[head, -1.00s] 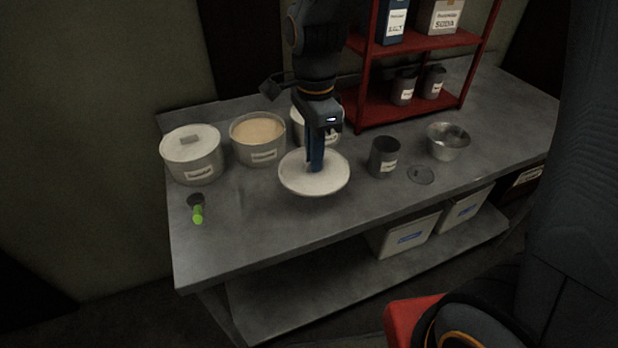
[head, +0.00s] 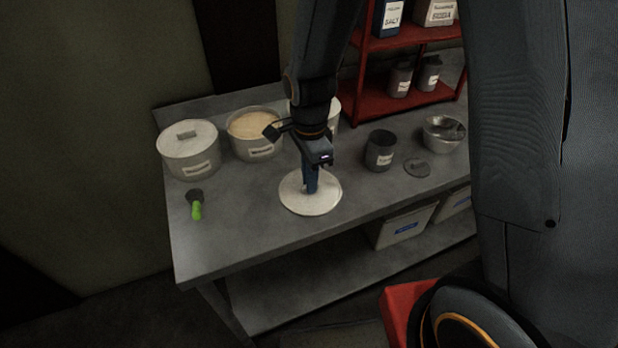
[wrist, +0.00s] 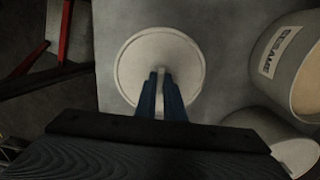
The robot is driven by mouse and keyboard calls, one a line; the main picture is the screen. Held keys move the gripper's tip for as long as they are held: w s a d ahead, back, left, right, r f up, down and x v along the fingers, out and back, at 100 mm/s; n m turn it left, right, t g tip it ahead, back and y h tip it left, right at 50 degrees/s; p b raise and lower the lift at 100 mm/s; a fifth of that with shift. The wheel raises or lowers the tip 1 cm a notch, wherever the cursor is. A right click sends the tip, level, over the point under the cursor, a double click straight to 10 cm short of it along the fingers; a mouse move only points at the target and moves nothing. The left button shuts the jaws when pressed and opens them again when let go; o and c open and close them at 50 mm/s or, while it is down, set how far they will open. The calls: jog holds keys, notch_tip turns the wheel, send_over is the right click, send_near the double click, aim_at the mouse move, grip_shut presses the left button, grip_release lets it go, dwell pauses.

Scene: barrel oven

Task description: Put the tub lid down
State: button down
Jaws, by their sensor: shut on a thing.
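The tub lid (head: 325,203) is a pale round disc low over the grey table (head: 240,232), in front of the tubs. It looks level and appears to rest on or very near the tabletop. My gripper (head: 311,188) points down at its middle and is shut on its handle. In the wrist view the lid (wrist: 135,70) lies between and beyond my blue fingers (wrist: 160,98), which grip the narrow handle. The open tub (head: 254,142) with tan contents stands behind it to the left.
A lidded tub (head: 189,158) stands at the left, with a green-handled scoop (head: 196,209) in front. Another tub (head: 328,112) is partly behind my arm. A dark canister (head: 380,151), small dark lid (head: 417,167) and metal bowl (head: 440,136) stand right. The front-left tabletop is clear.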

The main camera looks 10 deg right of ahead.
jog(key=shift+f, duration=0.15)
jog(key=c, duration=1.9)
grip_release()
jog(key=shift+o, duration=0.2)
notch_tip(320, 180, up, 12)
jog(key=b, duration=0.2)
jog(key=s+d+f+n, duration=0.2)
jog(key=s+d+n, duration=0.1)
jog(key=d+n, duration=0.3)
jog(key=s+d+f+n+t, duration=0.1)
jog(key=s+d+f+n, duration=0.1)
jog(key=s+d+n, duration=0.2)
jog(key=shift+s+d+n, duration=0.3)
jog(key=shift+d+n, duration=1)
jog(key=shift+n, duration=1.1)
jog(key=shift+f, duration=0.1)
